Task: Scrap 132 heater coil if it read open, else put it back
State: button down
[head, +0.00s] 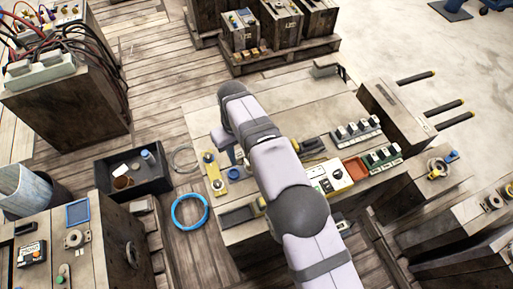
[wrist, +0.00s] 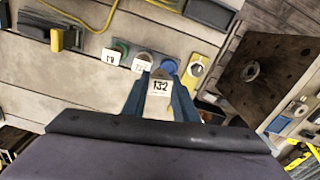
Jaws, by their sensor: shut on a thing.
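My gripper (wrist: 159,75) is shut on the 132 heater coil, whose white tag (wrist: 159,87) reads 132 between the two blue fingers in the wrist view. The coil's body is mostly hidden by the tag and fingers. In the head view my arm reaches over the wooden bench (head: 285,97), and the fingers are hard to make out there. A yellow meter (head: 331,181) stands on the bench; its reading is too small to tell.
A black bin (head: 103,175) with several small items stands left of the bench. Crates (head: 280,22) stand behind.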

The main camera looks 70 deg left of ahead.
jog(key=shift+s+a+f+m, duration=0.15)
jog(key=shift+s+f+m, duration=0.05)
jog(key=shift+s+m, duration=0.4)
jog(key=shift+s+a+f+m, duration=0.1)
jog(key=shift+s+f+m, duration=0.05)
jog(key=shift+s+m, duration=0.4)
jog(key=shift+f, duration=0.15)
jog(key=shift+f+b, duration=0.8)
jog(key=shift+f, duration=1.15)
jog(key=shift+f+b, duration=0.65)
jog(key=shift+f+b, duration=0.75)
jog(key=shift+b, duration=0.3)
dwell(0.4)
jog(key=c, duration=0.9)
grip_release()
jog(key=shift+r, duration=0.15)
